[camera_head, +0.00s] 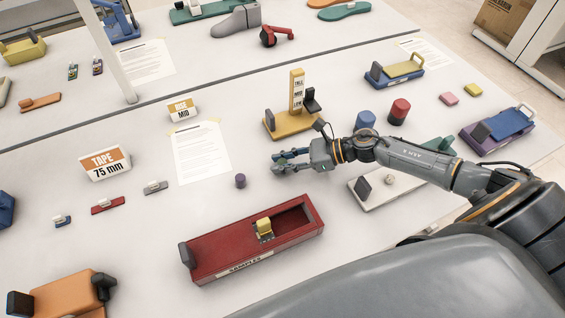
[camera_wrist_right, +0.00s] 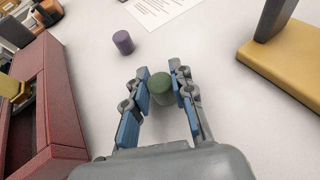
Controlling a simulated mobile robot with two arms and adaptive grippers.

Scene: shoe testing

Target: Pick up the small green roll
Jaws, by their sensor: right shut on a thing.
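The small green roll (camera_wrist_right: 161,88) stands between the two blue-padded fingers of my right gripper (camera_wrist_right: 160,90) in the right wrist view. The gripper is shut on it, near the fingertips. In the head view my right gripper (camera_head: 288,161) reaches in from the right, low over the white table, and the green roll is mostly hidden by its fingers. A small purple roll (camera_head: 240,181) stands apart on the table to the left of the gripper; it also shows in the right wrist view (camera_wrist_right: 123,42). My left gripper is not in view.
A red sample box (camera_head: 210,262) lies in front of the gripper, with a yellow piece in it. A yellow stand (camera_head: 280,124) is behind. Blue (camera_head: 366,119) and red (camera_head: 399,110) rolls stand to the right rear. Table is clear around the purple roll.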

